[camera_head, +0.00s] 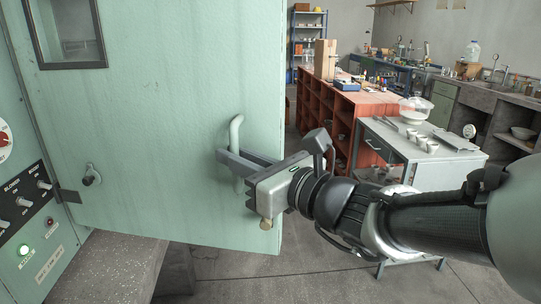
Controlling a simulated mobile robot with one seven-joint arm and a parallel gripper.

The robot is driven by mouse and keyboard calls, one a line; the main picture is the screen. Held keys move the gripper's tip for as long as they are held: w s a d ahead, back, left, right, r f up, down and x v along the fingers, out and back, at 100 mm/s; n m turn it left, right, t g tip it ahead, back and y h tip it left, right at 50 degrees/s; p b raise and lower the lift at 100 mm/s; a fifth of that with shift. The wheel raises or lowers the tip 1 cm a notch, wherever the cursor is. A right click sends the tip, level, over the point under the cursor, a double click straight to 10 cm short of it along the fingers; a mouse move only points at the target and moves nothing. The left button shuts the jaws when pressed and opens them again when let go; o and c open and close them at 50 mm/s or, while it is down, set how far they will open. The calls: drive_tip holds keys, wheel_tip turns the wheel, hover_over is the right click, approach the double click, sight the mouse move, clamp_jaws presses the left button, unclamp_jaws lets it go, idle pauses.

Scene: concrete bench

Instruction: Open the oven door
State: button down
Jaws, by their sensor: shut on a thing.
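The oven door (165,165) is a pale green panel with a small dark-framed window (68,34) at its upper left. It stands swung out from the oven front (30,215), hinged on the left side, with floor and bench showing below it. A pale green vertical bar handle (236,130) is near the door's right edge. My gripper (238,168) reaches in from the right and is shut on this handle, with its fingers around the bar. Part of the handle is hidden behind the fingers. The oven's inside is not in view.
The control panel (28,207) has knobs and a lit green lamp. A concrete bench (105,268) is under the door. A grey metal table (405,150) with cups stands to the right, before a red shelf unit (350,103). The floor (325,275) near the door is clear.

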drive_tip(key=shift+r, duration=0.1)
drive_tip(key=c, duration=1.8)
unclamp_jaws()
drive_tip(key=shift+a, duration=0.1)
drive_tip(key=shift+o, duration=0.2)
drive_tip(key=shift+d, duration=0.2)
